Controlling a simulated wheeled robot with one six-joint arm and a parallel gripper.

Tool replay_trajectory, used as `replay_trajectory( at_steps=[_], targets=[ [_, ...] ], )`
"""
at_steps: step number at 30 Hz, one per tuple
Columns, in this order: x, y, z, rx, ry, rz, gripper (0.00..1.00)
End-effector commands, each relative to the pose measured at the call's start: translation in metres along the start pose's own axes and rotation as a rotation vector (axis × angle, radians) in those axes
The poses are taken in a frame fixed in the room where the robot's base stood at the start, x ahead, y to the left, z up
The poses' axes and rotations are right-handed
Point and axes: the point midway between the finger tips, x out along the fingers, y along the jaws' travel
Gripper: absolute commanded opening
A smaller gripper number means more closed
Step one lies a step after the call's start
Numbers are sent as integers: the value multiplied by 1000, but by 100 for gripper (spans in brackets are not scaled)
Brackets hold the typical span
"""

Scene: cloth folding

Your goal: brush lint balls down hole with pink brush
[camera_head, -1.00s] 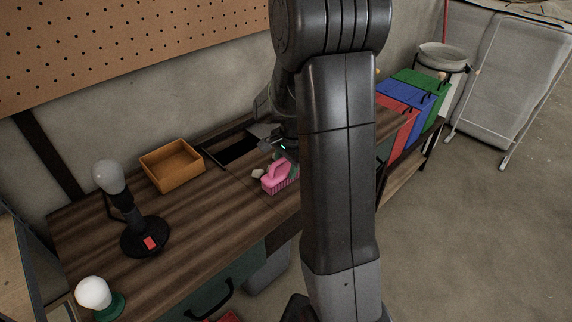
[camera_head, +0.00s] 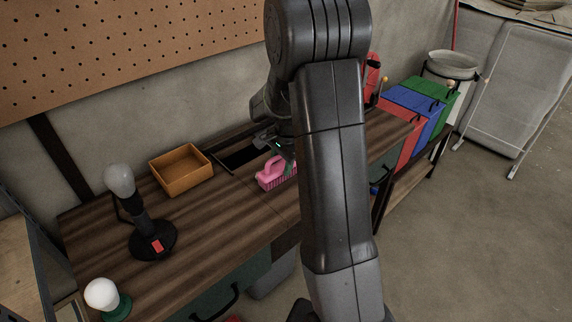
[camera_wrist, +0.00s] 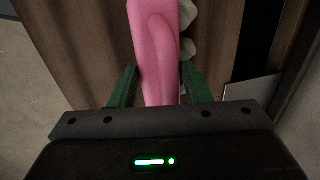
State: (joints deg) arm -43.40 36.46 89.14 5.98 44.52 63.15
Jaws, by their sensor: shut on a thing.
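The pink brush (camera_head: 271,175) is on the wooden table, bristles down, just in front of the dark rectangular hole (camera_head: 238,158). My gripper (camera_wrist: 158,88) has its green fingers shut on the brush handle (camera_wrist: 156,40), as the wrist view shows. Pale lint balls (camera_wrist: 187,47) lie right against the brush's right side in the wrist view, on the side of the dark opening (camera_wrist: 258,40). In the head view the lint is hidden, and my arm covers part of the brush.
An orange-brown tray (camera_head: 182,186) sits left of the hole. A lamp with a dark base (camera_head: 152,240) and a white bulb on a green base (camera_head: 102,296) stand farther left. Red, blue and green bins (camera_head: 420,105) stand at right. The table's middle is clear.

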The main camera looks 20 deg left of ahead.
Motion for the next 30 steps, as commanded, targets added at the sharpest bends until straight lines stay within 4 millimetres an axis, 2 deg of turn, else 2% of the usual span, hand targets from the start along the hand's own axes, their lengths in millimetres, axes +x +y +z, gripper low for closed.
replay_trajectory(
  at_steps=[30],
  targets=[
    [12,-71,0,0,0,0,25]
  ],
)
